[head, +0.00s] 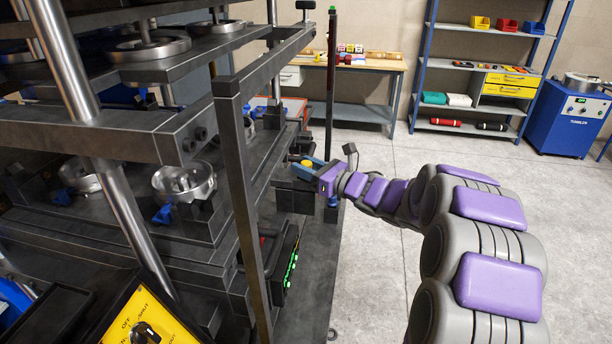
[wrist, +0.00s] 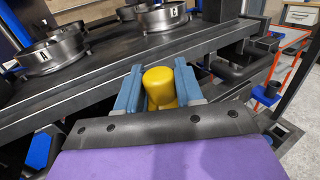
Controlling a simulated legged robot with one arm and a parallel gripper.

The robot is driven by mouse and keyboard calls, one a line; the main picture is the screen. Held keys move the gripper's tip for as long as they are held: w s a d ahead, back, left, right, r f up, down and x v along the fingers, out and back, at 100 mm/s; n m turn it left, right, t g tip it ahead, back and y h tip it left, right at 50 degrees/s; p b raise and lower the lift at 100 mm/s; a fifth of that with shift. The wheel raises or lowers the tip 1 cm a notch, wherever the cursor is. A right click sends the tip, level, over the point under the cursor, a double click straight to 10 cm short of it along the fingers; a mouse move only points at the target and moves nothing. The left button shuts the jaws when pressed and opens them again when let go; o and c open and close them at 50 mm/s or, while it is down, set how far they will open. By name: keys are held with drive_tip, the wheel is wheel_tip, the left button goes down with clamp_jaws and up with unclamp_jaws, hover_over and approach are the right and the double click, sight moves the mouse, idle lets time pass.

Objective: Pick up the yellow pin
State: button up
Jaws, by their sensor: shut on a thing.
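The yellow pin (wrist: 160,88) stands between the two blue fingers of my gripper (wrist: 158,90) in the wrist view, with a rounded knob at its top. My gripper is shut on it. In the head view, my gripper (head: 305,167) reaches to the right side of the dark press, and a small yellow bit of the pin (head: 307,162) shows between the fingers. The pin's lower end is hidden, so I cannot tell whether it sits in a hole.
The dark press frame (head: 240,200) fills the left, with metal rings (head: 184,182) on its plates. A dark upright post (head: 332,90) stands just beyond my gripper. A workbench (head: 350,62), a blue shelf (head: 480,65) and a blue tumbler machine (head: 575,118) stand behind. The floor at right is clear.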

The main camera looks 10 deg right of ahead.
drive_tip(key=c, duration=0.5)
drive_tip(key=shift+o, duration=0.2)
